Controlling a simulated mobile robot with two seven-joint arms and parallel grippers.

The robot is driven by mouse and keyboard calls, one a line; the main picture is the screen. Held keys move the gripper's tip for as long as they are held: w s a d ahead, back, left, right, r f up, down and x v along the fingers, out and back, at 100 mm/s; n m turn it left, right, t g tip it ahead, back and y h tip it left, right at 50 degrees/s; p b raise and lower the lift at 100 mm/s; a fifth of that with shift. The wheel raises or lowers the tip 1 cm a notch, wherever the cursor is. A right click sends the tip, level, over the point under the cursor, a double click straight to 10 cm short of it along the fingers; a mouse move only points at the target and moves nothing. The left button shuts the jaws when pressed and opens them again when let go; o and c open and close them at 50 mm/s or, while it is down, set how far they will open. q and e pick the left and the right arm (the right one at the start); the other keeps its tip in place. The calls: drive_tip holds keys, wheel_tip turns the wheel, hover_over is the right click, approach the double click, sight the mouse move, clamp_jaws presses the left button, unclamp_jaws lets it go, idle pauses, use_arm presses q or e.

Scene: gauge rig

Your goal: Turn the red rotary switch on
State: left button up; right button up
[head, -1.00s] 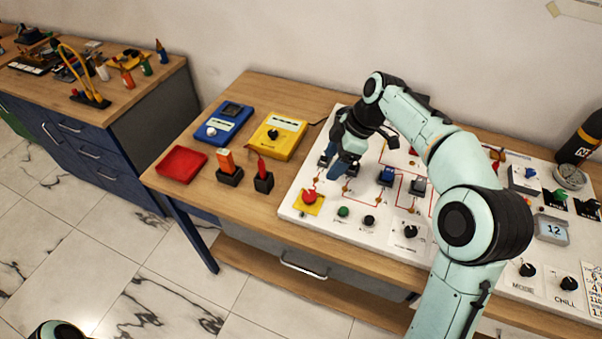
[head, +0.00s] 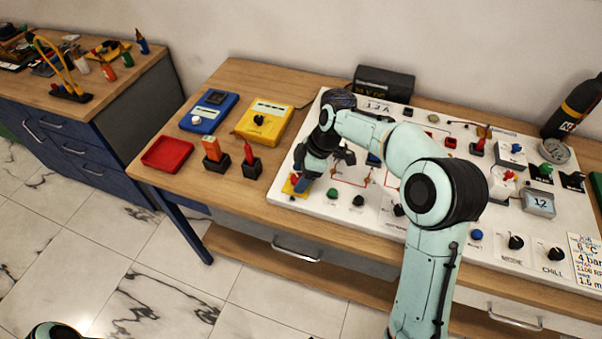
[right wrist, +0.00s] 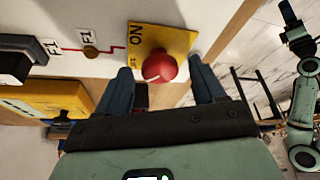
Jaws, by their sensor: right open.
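The red rotary switch (right wrist: 159,66) is a round red knob with a pale mark, on a yellow plate (right wrist: 178,38) with ON lettering, in the right wrist view. In the head view the yellow plate (head: 289,188) shows at the board's front left corner, and the gripper mostly hides the knob. My right gripper (right wrist: 162,90) is open, with one blue finger on each side of the knob in the picture. I cannot tell whether they touch it. My left arm shows small at the right of the wrist view; its jaws are too small to read.
On the white board (head: 375,222), a green button (head: 332,194) and a black knob (head: 358,201) sit right of the plate. A red tray (head: 167,154), a blue box (head: 208,112) and a yellow box (head: 264,122) stand on the wooden table to the left.

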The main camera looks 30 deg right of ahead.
drive_tip(key=c, duration=1)
drive_tip(key=shift+c, duration=0.2)
